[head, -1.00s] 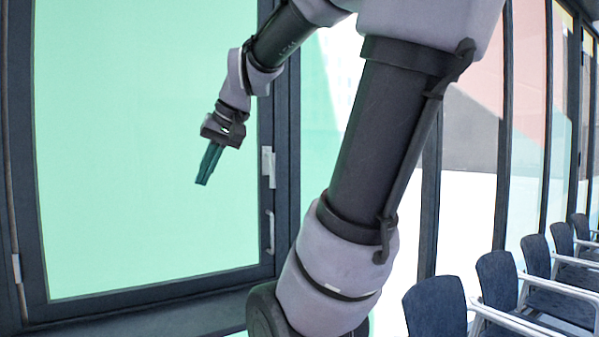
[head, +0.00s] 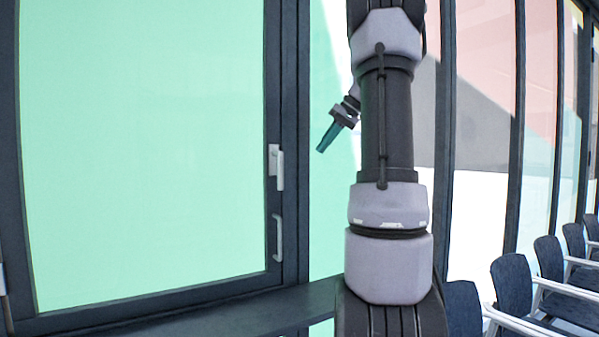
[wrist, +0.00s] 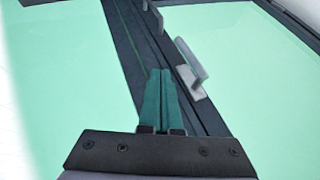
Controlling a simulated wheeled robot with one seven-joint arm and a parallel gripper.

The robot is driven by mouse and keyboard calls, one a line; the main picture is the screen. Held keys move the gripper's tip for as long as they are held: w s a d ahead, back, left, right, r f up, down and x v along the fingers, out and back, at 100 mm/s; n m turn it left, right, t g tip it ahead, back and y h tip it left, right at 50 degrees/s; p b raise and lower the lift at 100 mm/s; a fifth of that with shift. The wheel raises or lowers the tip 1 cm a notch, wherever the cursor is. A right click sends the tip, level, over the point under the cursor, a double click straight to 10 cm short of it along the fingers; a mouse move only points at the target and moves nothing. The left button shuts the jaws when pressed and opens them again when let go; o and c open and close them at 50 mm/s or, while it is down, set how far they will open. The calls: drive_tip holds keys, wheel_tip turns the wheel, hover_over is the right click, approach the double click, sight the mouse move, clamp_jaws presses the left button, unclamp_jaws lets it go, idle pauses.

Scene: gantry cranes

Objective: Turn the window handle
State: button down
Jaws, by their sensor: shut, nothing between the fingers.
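The window has a large green-tinted pane (head: 140,150) in a dark frame. A pale lever handle (head: 276,167) sits upright on the right side of its frame in the head view. A pale bar-shaped pull (head: 278,238) sits below it on the same frame. My gripper (head: 321,150) is to the right of the lever handle, with its teal fingers pointing down and left, shut and empty. In the wrist view, the closed fingers (wrist: 161,73) lie over the dark frame, beside a grey handle (wrist: 191,68). Contact is not visible. Part of a second handle (wrist: 152,15) shows at the top edge.
A row of dark blue chairs with white armrests (head: 512,285) stands at the lower right along glass panels. A dark sill (head: 225,315) runs below the window. A dark post (head: 303,130) stands just right of the window frame.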

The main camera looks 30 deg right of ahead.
drive_tip(key=shift+f, duration=0.1)
drive_tip(key=w+a+f, duration=0.5)
drive_tip(key=a+f, duration=0.2)
drive_tip(key=a, duration=0.1)
drive_tip(key=shift+f, duration=0.4)
drive_tip(key=shift+w+a+f, duration=0.1)
drive_tip(key=shift+w+a, duration=0.05)
